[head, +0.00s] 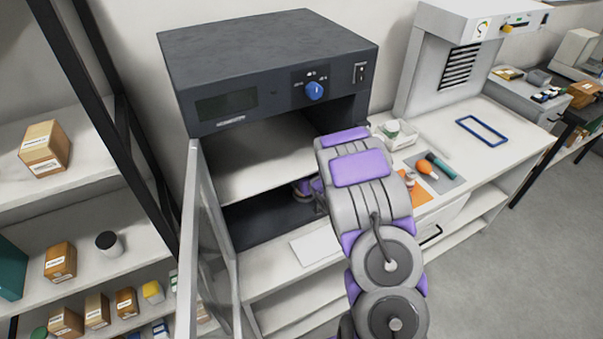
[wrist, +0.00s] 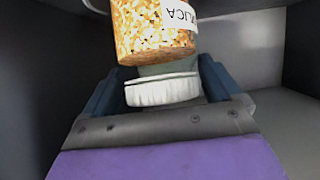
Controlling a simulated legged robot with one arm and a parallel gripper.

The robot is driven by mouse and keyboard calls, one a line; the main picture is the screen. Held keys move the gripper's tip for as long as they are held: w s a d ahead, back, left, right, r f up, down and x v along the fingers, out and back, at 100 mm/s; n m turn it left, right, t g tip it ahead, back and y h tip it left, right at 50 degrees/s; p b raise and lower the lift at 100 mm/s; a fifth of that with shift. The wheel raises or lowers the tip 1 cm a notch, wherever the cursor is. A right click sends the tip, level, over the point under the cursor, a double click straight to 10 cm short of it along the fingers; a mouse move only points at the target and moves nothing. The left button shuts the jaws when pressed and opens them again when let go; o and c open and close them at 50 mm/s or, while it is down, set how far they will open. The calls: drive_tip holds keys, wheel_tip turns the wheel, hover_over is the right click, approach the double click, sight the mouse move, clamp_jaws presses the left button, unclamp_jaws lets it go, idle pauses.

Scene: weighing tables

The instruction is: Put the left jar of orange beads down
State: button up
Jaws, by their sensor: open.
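A jar of orange beads (wrist: 153,30) fills the upper middle of the wrist view. It shows a white label with upside-down lettering, a clear neck and a white ribbed lid (wrist: 162,91). My gripper (wrist: 160,72) is open, with one blue-grey finger on each side of the jar's neck and lid. In the head view my gripper (head: 306,188) is inside the dark oven (head: 270,65), low in its chamber. My arm covers part of the opening, and the jar cannot be made out there. Whether the jar's base rests on the oven floor is hidden.
The oven's door (head: 208,250) stands open on the left. Shelving with boxes (head: 45,147) is at the left. The bench to the right holds an orange bulb (head: 426,168) and a blue frame (head: 482,129).

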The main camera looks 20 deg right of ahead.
drive_tip(key=s+a+r+g+h, duration=0.1)
drive_tip(key=s+r+g, duration=0.1)
drive_tip(key=s+r, duration=0.4)
drive_tip(key=s+a+r+m+g+h+p, duration=0.1)
drive_tip(key=s+r+g+h, duration=0.2)
drive_tip(key=s, duration=0.6)
drive_tip(key=s+a+r+g, duration=0.1)
drive_tip(key=s+r+g, duration=0.1)
drive_tip(key=s+r, duration=0.4)
drive_tip(key=s+a+r+g+y, duration=0.1)
drive_tip(key=s+a+r+g, duration=0.1)
drive_tip(key=s+a, duration=0.3)
drive_tip(key=s+a+r+g+y, duration=0.1)
drive_tip(key=s+a, duration=0.5)
drive_tip(key=s, duration=0.8)
drive_tip(key=s+a+r+g+y, duration=0.1)
drive_tip(key=s+a+r+g, duration=0.2)
drive_tip(key=s, duration=0.6)
drive_tip(key=shift+s+a+n+g+y+b, duration=0.15)
drive_tip(key=shift+a+n+g+y+b, duration=0.2)
drive_tip(key=shift+a+g, duration=0.8)
drive_tip(key=shift+c, duration=0.4)
